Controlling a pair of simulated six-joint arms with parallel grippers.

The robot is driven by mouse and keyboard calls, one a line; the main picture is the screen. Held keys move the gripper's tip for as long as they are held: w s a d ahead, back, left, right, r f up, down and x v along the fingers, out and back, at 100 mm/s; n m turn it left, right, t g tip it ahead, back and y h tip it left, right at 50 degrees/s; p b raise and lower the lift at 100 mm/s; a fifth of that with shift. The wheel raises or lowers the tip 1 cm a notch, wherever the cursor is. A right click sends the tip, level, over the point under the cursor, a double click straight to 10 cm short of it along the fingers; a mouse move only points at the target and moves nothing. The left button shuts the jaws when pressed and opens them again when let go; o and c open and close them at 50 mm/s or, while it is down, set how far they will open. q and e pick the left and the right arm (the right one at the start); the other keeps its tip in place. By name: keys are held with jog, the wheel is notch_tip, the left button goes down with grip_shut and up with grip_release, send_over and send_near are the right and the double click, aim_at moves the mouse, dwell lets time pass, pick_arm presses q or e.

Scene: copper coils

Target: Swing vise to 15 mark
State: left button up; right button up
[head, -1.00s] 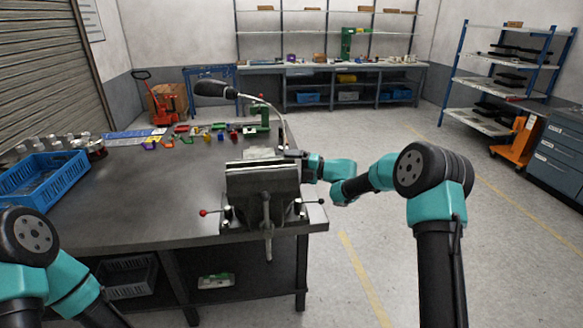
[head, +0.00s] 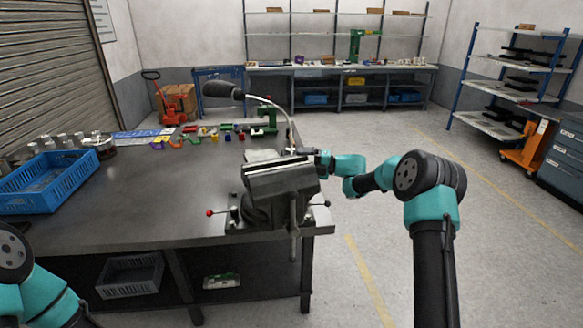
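The grey bench vise (head: 278,187) is mounted near the right front corner of the dark workbench (head: 150,205). Its jaws are turned a little, with the right end farther back than the left. A red-knobbed lever (head: 210,213) sticks out at the left of its base, and another lever is at the right. The 15 mark cannot be made out. My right arm reaches in from the right, and its gripper (head: 318,160) is at the far right end of the vise, partly hidden behind it. Its fingers are too small to read. My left gripper is out of view; only my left arm shows at bottom left.
A blue crate (head: 45,183) stands on the bench at left. Several small coloured parts (head: 205,133) and a green press (head: 266,121) sit at the back. A black desk lamp (head: 222,90) arches over them. The bench middle is clear.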

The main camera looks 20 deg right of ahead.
jog(key=shift+d+r, duration=0.1)
jog(key=shift+d, duration=0.1)
jog(key=o, duration=1)
jog(key=v, duration=1.7)
jog(key=shift+s, duration=0.2)
jog(key=shift+d, duration=0.15)
